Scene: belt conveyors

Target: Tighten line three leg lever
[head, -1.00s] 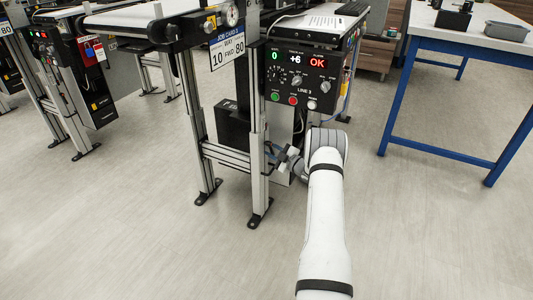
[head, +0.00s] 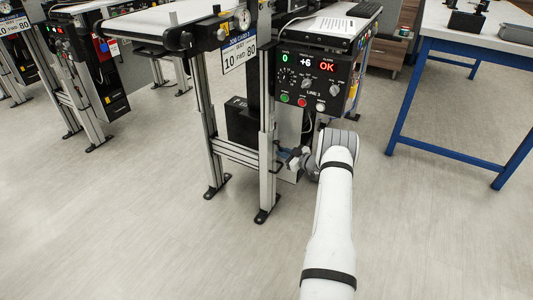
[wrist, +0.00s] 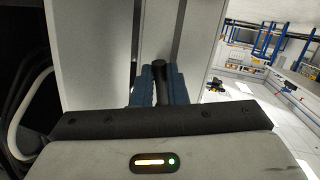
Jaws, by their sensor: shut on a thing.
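The line 3 stand has silver legs (head: 262,178) under its black control box (head: 312,78). In the wrist view, my gripper (wrist: 161,88) is shut with its blue fingers around a dark, rod-like lever (wrist: 160,72), in front of a pale metal leg (wrist: 165,30). In the head view, my gripper (head: 290,157) is beside the right leg, below the control box, and my white arm reaches to it from the lower right. The lever is too small to make out there, and its lower part is hidden by my gripper in the wrist view.
The line 3 panel reads 0, +6 and a red OK. A job card (head: 239,52) hangs on the left. A blue-framed bench (head: 440,151) stands at the right. Another conveyor stand (head: 85,105) is at the left. The floor in front is clear.

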